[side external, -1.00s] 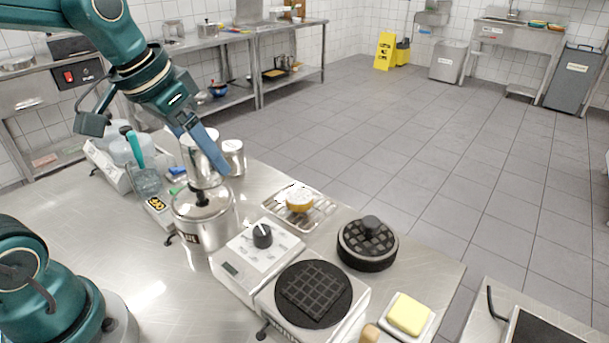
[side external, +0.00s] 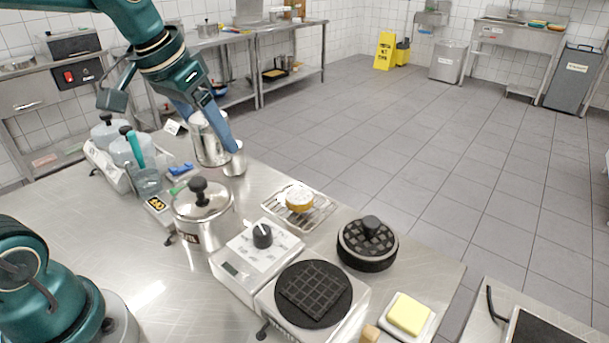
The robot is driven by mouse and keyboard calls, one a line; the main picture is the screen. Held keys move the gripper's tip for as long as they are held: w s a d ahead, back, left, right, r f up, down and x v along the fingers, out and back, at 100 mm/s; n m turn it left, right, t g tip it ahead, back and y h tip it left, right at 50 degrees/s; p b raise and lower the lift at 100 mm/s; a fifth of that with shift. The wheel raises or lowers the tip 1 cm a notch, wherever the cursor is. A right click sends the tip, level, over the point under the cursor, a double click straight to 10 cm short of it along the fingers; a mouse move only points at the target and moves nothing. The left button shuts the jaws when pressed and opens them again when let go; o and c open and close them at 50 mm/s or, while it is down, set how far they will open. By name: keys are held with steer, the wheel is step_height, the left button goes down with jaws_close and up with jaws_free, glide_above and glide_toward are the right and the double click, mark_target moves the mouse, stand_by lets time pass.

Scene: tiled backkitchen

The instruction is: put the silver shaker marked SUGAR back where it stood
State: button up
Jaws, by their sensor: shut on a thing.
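The silver shaker (side external: 207,145) is between the blue fingers of my gripper (side external: 212,130), near the back edge of the steel table, behind the lidded pot. My gripper is shut on it. The shaker looks close to upright; its marking cannot be read from here. A second silver container (side external: 237,162) stands just right of it, partly hidden by a finger. Whether the held shaker's base touches the table is hard to tell.
A lidded steel pot (side external: 203,212) stands in front of the shaker. A small white card (side external: 173,127) stands behind.

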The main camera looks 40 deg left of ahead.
steer(key=w+a+f+n+y, duration=0.1)
steer(key=w+a+f+n, duration=0.15)
steer(key=a, duration=0.55)
steer(key=w+a+f+n+y, duration=0.15)
steer(key=w+a+f, duration=0.25)
steer(key=a, duration=0.4)
steer(key=shift+n+g+h, duration=0.3)
steer(key=shift+h, duration=0.15)
steer(key=w+d+f, duration=0.2)
steer(key=d, duration=0.1)
steer(key=w+d+f, duration=0.2)
steer(key=w, duration=0.1)
steer(key=w+d+f, duration=0.2)
steer(key=w+d, duration=0.1)
steer(key=shift+d+f, duration=0.3)
steer(key=shift+d, duration=0.05)
steer(key=shift+f, duration=1.95)
steer(key=shift+f, duration=0.1)
steer(key=o, duration=1.5)
